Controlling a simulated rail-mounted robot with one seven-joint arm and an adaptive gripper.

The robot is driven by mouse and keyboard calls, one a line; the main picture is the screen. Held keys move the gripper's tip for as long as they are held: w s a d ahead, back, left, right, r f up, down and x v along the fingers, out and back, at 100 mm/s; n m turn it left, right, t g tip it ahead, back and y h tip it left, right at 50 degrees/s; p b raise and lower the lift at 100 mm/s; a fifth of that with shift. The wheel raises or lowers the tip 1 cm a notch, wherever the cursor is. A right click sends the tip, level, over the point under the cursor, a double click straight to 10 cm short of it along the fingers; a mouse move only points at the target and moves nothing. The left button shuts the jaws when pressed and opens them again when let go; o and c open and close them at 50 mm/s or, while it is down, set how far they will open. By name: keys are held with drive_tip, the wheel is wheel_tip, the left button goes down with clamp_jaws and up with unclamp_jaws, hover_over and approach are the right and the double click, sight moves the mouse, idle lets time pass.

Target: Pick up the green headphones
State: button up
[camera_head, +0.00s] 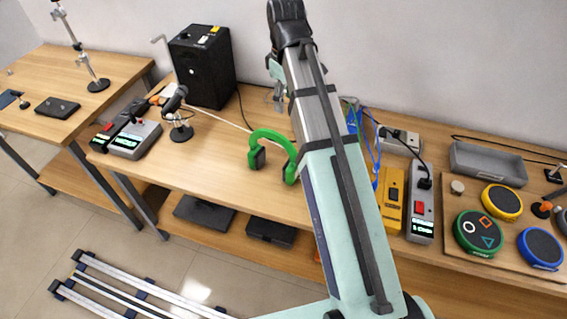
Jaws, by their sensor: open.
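The green headphones (273,135) stand on the wooden table, left of my arm, with their green band arched upward and dark cushions on the ear cups. My gripper (274,102) shows only in part at the left edge of my arm, small and partly hidden behind it. It is open and appears above and behind the headphones in the picture, apart from them. Its exact height above the table is hard to tell.
A black speaker (203,66) stands at the back, left of the headphones. A microphone (178,112) and a grey device (135,139) stand farther left. Right of my arm are a yellow multimeter (390,199), a power strip (421,205) and several round pads. Bare tabletop (215,165) lies left of the headphones.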

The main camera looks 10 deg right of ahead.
drive_tip(key=p, duration=0.1)
approach(286, 143)
drive_tip(key=f, duration=0.5)
drive_tip(key=shift+w+f, duration=0.25)
drive_tip(key=shift+w, duration=0.1)
drive_tip(key=shift+s+f+p, duration=0.2)
drive_tip(key=shift+f+p, duration=0.5)
drive_tip(key=shift+f, duration=0.15)
drive_tip(key=shift+f+p, duration=0.5)
drive_tip(key=shift+f, duration=1.3)
clamp_jaws()
